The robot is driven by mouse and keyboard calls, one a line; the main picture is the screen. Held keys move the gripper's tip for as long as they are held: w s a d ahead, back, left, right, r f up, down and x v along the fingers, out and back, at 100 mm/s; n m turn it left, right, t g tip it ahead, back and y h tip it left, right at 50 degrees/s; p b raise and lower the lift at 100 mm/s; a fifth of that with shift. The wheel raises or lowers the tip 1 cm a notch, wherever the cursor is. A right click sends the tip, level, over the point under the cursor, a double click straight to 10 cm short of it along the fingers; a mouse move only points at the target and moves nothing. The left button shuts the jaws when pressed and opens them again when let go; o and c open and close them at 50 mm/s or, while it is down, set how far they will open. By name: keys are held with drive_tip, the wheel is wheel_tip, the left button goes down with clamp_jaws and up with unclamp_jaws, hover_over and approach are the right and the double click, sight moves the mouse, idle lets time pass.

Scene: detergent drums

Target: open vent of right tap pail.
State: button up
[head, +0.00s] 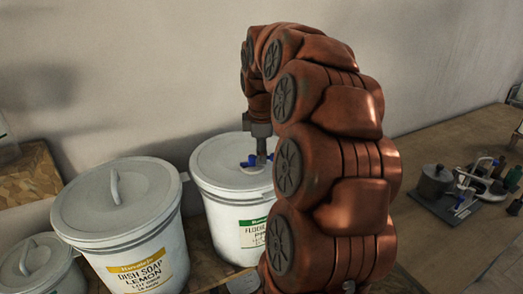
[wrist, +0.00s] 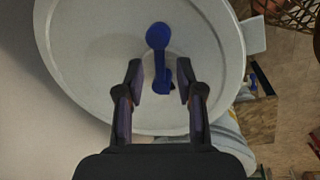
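The right pail (head: 222,210) is white with a green label and a pale round lid (head: 212,158). A blue vent piece (head: 249,160) sits on the lid. In the wrist view the lid (wrist: 85,50) fills much of the picture, and the blue vent (wrist: 157,36) has a round end and a narrow stem running down. My gripper (wrist: 160,72) is open, with one finger on each side of the stem and a gap to each. In the head view my gripper (head: 261,155) points down at the lid, and its fingers are too small to make out.
A white pail labelled Dish Soap Lemon (head: 125,235) stands close on the left, with a smaller lidded pail (head: 35,262) beyond it. A wooden table (head: 450,150) at the right holds a grey pot (head: 435,183) and small bottles. A plain wall is behind.

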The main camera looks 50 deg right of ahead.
clamp_jaws()
idle(0.6)
